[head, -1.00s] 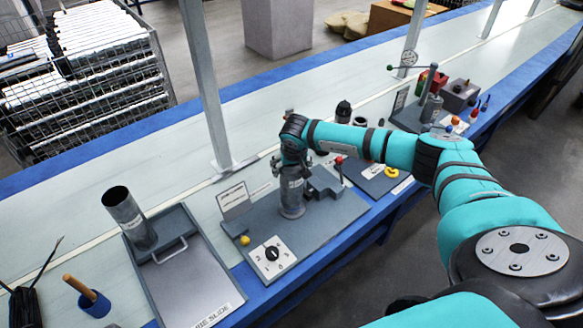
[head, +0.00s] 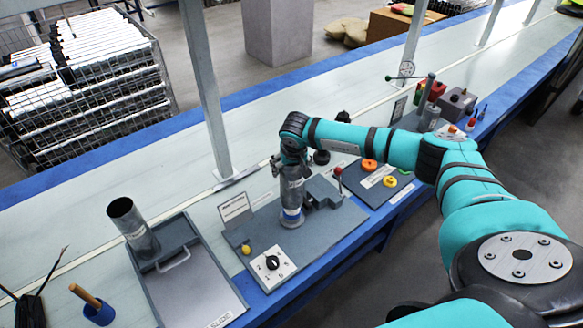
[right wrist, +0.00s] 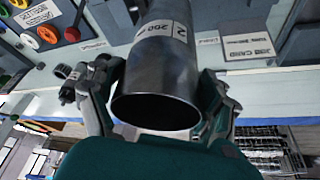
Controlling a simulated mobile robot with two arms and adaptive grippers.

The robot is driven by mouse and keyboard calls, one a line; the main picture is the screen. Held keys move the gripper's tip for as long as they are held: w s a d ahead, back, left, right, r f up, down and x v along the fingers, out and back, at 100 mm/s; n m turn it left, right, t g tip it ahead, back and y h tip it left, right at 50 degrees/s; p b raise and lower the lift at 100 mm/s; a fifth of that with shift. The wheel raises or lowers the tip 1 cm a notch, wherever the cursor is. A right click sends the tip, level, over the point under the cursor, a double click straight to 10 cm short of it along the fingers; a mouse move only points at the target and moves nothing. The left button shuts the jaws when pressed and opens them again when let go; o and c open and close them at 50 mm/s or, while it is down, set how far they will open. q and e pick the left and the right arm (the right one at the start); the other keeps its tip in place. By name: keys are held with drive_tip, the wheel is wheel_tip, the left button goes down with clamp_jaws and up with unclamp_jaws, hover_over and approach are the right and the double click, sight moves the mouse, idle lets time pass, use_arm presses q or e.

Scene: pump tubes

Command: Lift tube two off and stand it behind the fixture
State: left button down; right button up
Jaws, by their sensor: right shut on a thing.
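Tube two is a dark grey metal tube (head: 291,193) with a pale label, upright at the grey fixture board (head: 335,220). In the right wrist view the tube (right wrist: 160,72) shows a label with a "2", and its open end faces the camera. My right gripper (head: 288,170) is shut on the tube's upper part, with one finger on each side. A blue and pale band shows at the tube's foot; I cannot tell whether the tube clears its seat. My left gripper is out of view.
Another grey tube (head: 135,230) leans in the die slide tray (head: 205,290) at the left. Pale bench surface behind the fixture looks mostly clear, beside a post (head: 205,90).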

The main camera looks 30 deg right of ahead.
wheel_tip(320, 180, up, 11)
drive_tip(key=p, duration=0.6)
idle(1.2)
drive_tip(key=shift+w+r, duration=0.1)
